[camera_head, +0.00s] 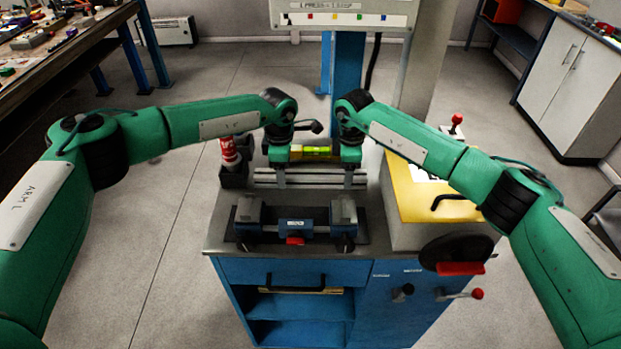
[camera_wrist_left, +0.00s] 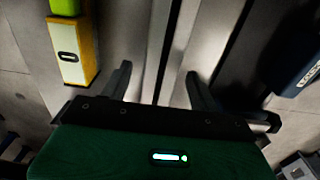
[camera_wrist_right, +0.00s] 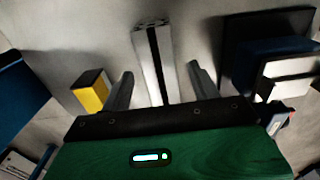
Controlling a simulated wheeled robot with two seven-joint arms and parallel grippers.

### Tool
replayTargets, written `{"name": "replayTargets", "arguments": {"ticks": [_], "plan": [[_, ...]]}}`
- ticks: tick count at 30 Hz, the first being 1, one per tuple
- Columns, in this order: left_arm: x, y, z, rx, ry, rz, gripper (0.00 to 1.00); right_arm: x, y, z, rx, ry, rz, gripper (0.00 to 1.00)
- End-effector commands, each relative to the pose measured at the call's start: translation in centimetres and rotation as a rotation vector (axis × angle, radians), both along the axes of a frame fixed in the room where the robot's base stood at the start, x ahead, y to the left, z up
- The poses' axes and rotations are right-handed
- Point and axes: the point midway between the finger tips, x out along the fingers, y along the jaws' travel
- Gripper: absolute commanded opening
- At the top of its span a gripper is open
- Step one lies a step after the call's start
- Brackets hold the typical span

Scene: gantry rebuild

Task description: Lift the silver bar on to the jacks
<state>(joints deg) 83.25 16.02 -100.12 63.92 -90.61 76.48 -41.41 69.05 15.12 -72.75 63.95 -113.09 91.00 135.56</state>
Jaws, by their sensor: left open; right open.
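The silver bar (camera_head: 315,178) lies left to right across the bench top, below both hands. It also shows in the left wrist view (camera_wrist_left: 160,50) and, with one end visible, in the right wrist view (camera_wrist_right: 152,50). My left gripper (camera_head: 281,180) is open, pointing down at the bar's left part. My right gripper (camera_head: 348,180) is open over its right part. In each wrist view the bar runs between the spread fingers; I cannot tell whether they touch it. The jacks seem to be the two grey-topped blocks, left (camera_head: 248,210) and right (camera_head: 343,210), in front of the bar.
A blue body with a label (camera_head: 293,225) sits between the blocks. A yellow level with a green vial (camera_head: 312,150) lies behind the bar. A red and white bottle (camera_head: 229,152) stands at the left. A yellow-topped box (camera_head: 430,200) and a handwheel (camera_head: 455,250) are at the right.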

Motion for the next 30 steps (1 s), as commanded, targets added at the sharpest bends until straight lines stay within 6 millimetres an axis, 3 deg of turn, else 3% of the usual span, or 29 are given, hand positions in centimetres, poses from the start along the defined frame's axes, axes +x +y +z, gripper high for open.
{"name": "replayTargets", "arguments": {"ticks": [6,16,26,30], "plan": [[0.0,0.0,-1.8,-0.001,-0.001,0.0,0.62,0.0,0.0,-1.8,0.0,0.0,0.0,0.62],[0.0,0.0,-2.1,0.0,-0.001,0.0,0.62,0.0,0.0,-2.1,0.0,0.0,0.0,0.62],[0.0,0.0,-2.0,0.0,-0.001,0.0,0.0,0.0,0.0,-2.0,0.0,-0.001,0.0,0.0],[0.0,0.0,-2.0,-0.001,-0.001,0.0,0.0,0.0,0.0,-2.0,0.0,-0.001,0.0,0.0]]}}
